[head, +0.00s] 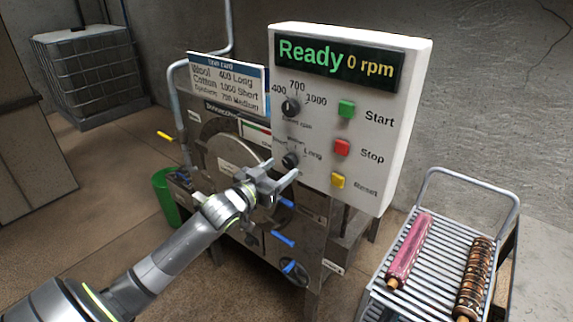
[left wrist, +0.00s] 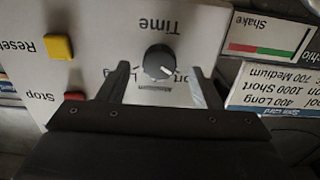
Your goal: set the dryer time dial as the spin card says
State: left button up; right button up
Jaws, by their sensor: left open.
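The black time dial (head: 290,160) is low on the white control panel (head: 377,115), and it shows in the left wrist view (left wrist: 159,62). There its white mark points to the lower right, toward the partly hidden "Short" label. My left gripper (head: 281,174) is open just in front of and below the dial. In the left wrist view its fingers (left wrist: 158,88) stand apart on either side of the dial; contact cannot be told. The spin card (head: 228,84) reads wool 400 Long, cotton 1000 Short, and a 700 Medium line. My right gripper is not in view.
The display (head: 335,59) reads "Ready 0 rpm". The speed dial (head: 291,106) is above the time dial. Green Start (head: 347,109), red Stop (head: 342,147) and yellow Reset (head: 338,181) buttons are to the right. A cart (head: 435,278) with two rolled rugs stands at right.

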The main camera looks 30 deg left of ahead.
aim_at(288, 164)
pick_arm(q)
jog(key=shift+w+d, duration=0.15)
jog(key=shift+w, duration=1.65)
jog(key=shift+c, duration=0.3)
jog(key=c, duration=0.9)
